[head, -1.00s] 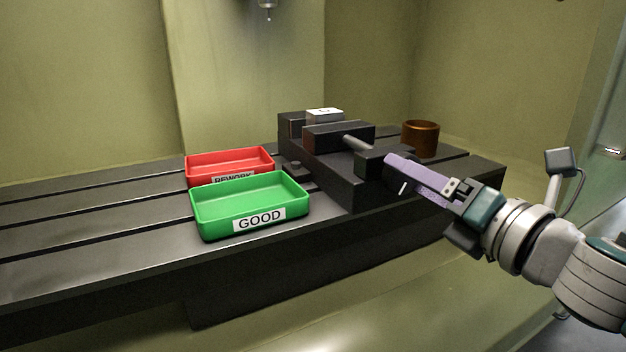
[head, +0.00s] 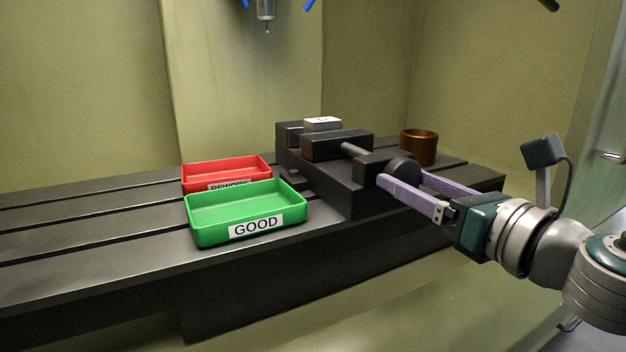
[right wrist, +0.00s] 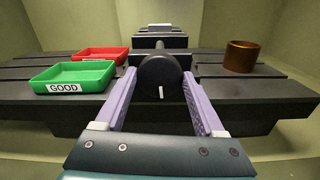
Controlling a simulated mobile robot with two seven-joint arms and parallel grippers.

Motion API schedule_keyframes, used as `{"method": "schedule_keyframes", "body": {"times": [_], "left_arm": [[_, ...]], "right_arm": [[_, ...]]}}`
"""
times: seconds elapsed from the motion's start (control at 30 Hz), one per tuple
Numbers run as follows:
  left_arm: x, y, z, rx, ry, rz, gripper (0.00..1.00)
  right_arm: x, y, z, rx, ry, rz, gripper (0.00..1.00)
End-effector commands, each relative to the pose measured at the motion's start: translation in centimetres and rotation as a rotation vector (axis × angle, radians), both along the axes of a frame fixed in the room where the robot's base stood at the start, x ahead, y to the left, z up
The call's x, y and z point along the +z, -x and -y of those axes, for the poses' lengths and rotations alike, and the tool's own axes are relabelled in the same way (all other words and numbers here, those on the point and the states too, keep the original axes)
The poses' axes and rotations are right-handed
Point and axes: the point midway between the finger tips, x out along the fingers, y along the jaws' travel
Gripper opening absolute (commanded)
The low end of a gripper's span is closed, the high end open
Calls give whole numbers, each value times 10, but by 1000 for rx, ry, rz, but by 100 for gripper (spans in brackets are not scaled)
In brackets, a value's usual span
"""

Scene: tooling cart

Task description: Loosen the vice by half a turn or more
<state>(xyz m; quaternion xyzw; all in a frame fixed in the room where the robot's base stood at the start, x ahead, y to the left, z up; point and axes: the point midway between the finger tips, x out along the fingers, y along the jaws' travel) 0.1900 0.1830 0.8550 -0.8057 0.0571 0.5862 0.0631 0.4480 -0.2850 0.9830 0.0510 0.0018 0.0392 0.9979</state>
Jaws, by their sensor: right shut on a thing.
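The dark vice (head: 338,185) stands on the slotted table, its screw (head: 353,150) running back to the moving jaw (head: 337,145). A block with a pale top (head: 322,124) sits at the jaws; whether it touches both is unclear. The vice's round black knob (right wrist: 160,78) faces me in the right wrist view, with a white mark low on its face. My right gripper (head: 400,178) is shut on the knob, one lilac finger on each side. The knob also shows between the fingers in the head view (head: 404,167). My left gripper is out of view.
A green tray marked GOOD (head: 208,237) and a red tray (head: 187,180) stand left of the vice. A brown round pot (head: 419,148) stands behind the knob to the right. A spindle (head: 266,10) hangs above. The table's left part is clear.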

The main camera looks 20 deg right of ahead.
Motion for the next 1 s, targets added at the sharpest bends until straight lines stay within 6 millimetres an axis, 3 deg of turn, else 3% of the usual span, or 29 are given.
{"method": "schedule_keyframes", "body": {"times": [0.47,0.5,0.73,1.0], "left_arm": [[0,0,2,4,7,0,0],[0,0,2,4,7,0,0],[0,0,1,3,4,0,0],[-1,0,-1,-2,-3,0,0]], "right_arm": [[0,0,0,1,12,0,15],[0,0,0,1,12,0,75],[0,0,0,0,11,0,100],[-1,2,0,0,10,0,100]]}}
